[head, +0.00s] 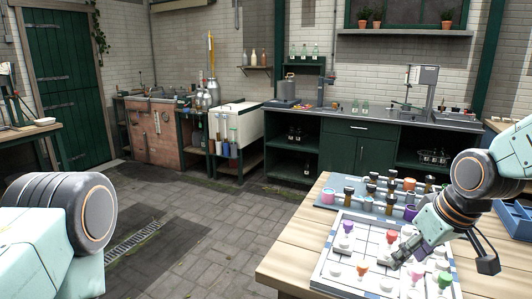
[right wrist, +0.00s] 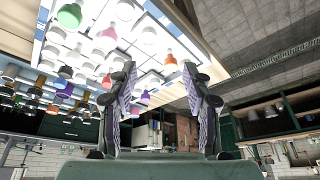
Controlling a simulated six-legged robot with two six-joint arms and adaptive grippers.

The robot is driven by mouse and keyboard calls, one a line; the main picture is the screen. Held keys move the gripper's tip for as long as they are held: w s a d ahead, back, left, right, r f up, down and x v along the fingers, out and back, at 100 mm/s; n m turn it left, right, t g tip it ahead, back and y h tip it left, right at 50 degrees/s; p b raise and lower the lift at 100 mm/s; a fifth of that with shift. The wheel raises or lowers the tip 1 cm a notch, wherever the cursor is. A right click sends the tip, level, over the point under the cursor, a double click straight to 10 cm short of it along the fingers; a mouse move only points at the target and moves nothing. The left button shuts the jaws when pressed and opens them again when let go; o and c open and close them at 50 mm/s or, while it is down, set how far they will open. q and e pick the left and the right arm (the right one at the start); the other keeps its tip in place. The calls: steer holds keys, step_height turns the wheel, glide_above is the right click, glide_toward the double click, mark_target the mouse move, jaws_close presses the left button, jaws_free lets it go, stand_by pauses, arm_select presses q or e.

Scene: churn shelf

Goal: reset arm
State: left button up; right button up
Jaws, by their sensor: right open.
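My right gripper (head: 402,254) reaches in from the right over the white board on the wooden table. Its fingers are apart in the right wrist view (right wrist: 160,105), with nothing held between them. In the head view it hides part of the board and some pieces there. My left arm's thick upper part fills the lower left of the head view, but its gripper is outside the picture.
The white board (head: 322,284) holds white round pieces and coloured ones, including purple (head: 348,227), orange (head: 362,268) and green (head: 444,281). Behind it a grey tray (head: 340,207) carries dark-topped bottles. A blue crate (head: 514,222) stands at right. Paved floor (head: 215,215) is clear.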

steer(key=s+a+f+m+g+b, duration=0.15)
steer(key=s+f, duration=0.25)
steer(key=f, duration=0.6)
steer(key=s+a+f+g, duration=0.1)
steer(key=s+a+f, duration=0.3)
steer(key=f, duration=0.6)
steer(key=s+f+m+g+b, duration=0.1)
steer(key=s+f, duration=0.5)
steer(key=s, duration=0.5)
steer(key=s+f+m+h+b, duration=0.1)
steer(key=s+f, duration=0.6)
steer(key=s, duration=0.4)
steer(key=shift+s+d+f+g+h, duration=0.15)
steer(key=shift+d+f+g+h, duration=0.05)
steer(key=shift+d+g+h, duration=0.2)
steer(key=shift+m, duration=0.25)
